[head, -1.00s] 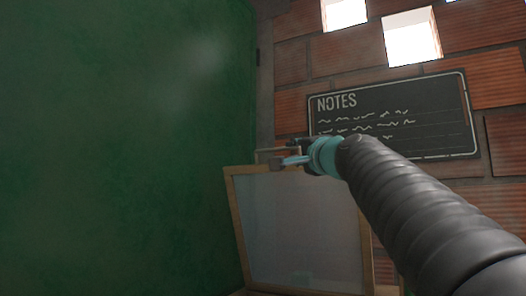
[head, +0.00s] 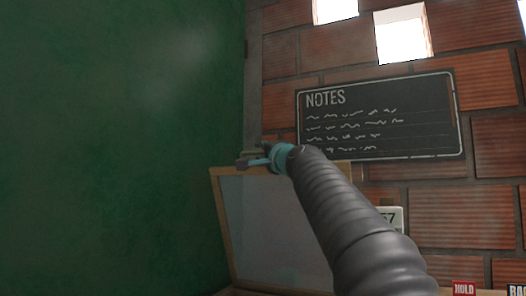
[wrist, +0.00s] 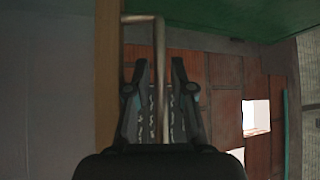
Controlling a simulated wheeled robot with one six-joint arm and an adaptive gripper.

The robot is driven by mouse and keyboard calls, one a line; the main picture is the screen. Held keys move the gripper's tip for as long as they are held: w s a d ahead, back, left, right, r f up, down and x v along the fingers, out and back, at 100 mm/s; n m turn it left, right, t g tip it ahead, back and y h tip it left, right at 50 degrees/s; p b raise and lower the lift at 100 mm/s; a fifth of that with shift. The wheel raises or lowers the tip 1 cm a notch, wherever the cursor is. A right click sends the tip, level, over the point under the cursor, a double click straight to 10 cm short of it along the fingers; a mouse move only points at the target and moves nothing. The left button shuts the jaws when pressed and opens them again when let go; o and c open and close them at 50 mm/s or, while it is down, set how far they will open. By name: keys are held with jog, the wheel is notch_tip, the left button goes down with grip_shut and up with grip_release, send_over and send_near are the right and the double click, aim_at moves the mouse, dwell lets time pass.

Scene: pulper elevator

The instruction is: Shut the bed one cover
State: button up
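The cover (head: 275,225) is a pale panel in a wooden frame. It stands raised, its top edge up, in the lower middle of the head view. In the wrist view its wooden frame edge (wrist: 108,60) runs along the left of my gripper. A thin metal bar handle (wrist: 161,60) stands off this edge and runs between my fingers. My gripper (head: 250,160) is at the cover's top edge, toward its left corner. In the wrist view my gripper (wrist: 160,75) is open, with gaps on both sides of the bar.
A large green surface (head: 110,150) fills the left side. A brick wall (head: 475,140) with a NOTES board (head: 380,115) and bright openings (head: 402,35) is behind. A small white sign (head: 392,217) and a red HOLD label (head: 465,288) show at lower right.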

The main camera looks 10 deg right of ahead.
grip_shut()
